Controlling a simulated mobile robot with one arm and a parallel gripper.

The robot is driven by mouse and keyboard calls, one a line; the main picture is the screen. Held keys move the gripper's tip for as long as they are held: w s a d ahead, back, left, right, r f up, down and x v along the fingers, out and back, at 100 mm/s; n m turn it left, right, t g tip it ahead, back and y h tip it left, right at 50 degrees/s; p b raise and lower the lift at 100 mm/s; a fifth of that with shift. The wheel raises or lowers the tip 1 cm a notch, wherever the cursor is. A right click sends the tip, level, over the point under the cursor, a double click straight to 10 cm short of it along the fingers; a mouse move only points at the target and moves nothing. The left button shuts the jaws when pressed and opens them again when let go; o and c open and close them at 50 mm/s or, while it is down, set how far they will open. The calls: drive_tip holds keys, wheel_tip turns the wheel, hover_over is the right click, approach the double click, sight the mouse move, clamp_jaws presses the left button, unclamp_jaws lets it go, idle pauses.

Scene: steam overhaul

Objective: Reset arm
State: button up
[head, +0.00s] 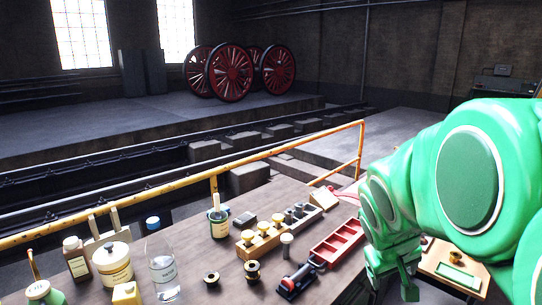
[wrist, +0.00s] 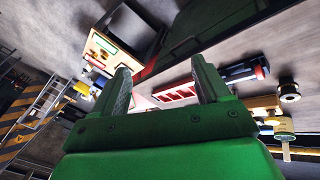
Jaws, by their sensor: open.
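My green arm comes in from the right in the head view. My gripper (head: 392,285) hangs at the lower right, over the right part of the bench, beside the red tray. In the wrist view my gripper (wrist: 164,88) shows two grey fingers spread apart with nothing between them. The red compartment tray (head: 338,243) lies on the bench to the left of my gripper in the head view. It also shows beyond the fingers in the wrist view (wrist: 176,95).
A wooden box with a green panel (head: 452,276) stands to the right of my gripper. Bottles, a glass beaker (head: 163,275), jars, a brush pot (head: 219,223) and a wooden block with pegs (head: 262,239) crowd the bench (head: 200,256). A yellow railing (head: 270,154) runs behind.

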drive_tip(key=s+a+f+m+g+y, duration=0.1)
drive_tip(key=s+a, duration=0.4)
drive_tip(key=s, duration=0.6)
drive_tip(key=s+a+f+g+y, duration=0.2)
drive_tip(key=s+a+f+g, duration=0.1)
drive_tip(key=s, duration=0.8)
drive_tip(key=shift+s+a+m+g, duration=0.4)
drive_tip(key=shift+a+g, duration=0.3)
drive_tip(key=shift+a, duration=0.25)
